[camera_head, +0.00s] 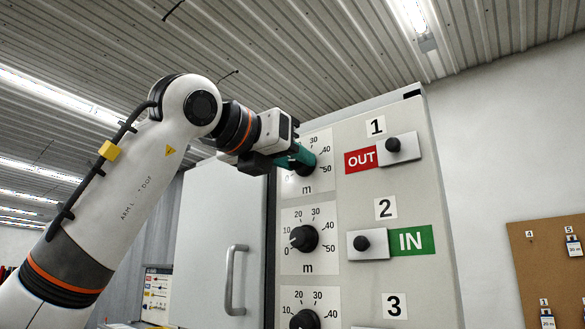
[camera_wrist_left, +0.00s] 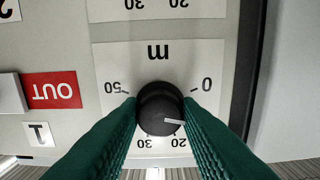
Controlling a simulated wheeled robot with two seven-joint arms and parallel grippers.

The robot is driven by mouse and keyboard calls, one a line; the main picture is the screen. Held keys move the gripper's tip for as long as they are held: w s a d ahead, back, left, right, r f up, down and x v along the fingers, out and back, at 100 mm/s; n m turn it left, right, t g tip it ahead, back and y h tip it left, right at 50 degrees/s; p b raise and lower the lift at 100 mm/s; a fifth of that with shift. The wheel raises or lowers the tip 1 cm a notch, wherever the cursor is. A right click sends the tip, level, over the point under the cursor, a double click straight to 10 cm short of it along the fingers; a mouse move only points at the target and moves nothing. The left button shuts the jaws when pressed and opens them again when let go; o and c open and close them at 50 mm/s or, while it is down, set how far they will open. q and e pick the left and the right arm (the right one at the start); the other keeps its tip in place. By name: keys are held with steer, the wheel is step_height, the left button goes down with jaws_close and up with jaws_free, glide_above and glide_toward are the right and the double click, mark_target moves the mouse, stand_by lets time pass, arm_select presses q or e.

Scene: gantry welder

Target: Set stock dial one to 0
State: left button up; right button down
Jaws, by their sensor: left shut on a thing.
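Stock dial one is a black round knob (camera_head: 311,161) on the top white scale plate of the grey cabinet, level with the number 1 sign. My left gripper (camera_head: 300,160) has its teal fingers shut on this knob. In the left wrist view, which shows the panel upside down, the fingers grip the knob (camera_wrist_left: 160,106) from both sides. Its white pointer line (camera_wrist_left: 174,121) points right, between the 0 and the 20, roughly at the 10 position. The 10 and 40 marks are hidden by the fingers there. My right gripper is not in view.
Dial two (camera_head: 304,239) and a third dial (camera_head: 304,319) sit below. To the right are a red OUT sign (camera_head: 361,160), a green IN sign (camera_head: 411,240) and black-knobbed sliders (camera_head: 393,145). A cabinet door handle (camera_head: 235,280) stands left, below my arm.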

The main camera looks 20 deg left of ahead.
arm_select(q)
steer(key=n+b, duration=0.1)
steer(key=n, duration=0.2)
steer(key=shift+f+n, duration=0.1)
steer(key=shift+n, duration=0.2)
steer(key=shift+n+b, duration=0.75)
steer(key=shift+n, duration=1.05)
steer(key=o, duration=1)
steer(key=shift+s, duration=0.1)
steer(key=shift+c, duration=0.2)
steer(key=shift+a, duration=0.1)
steer(key=shift+s, duration=0.1)
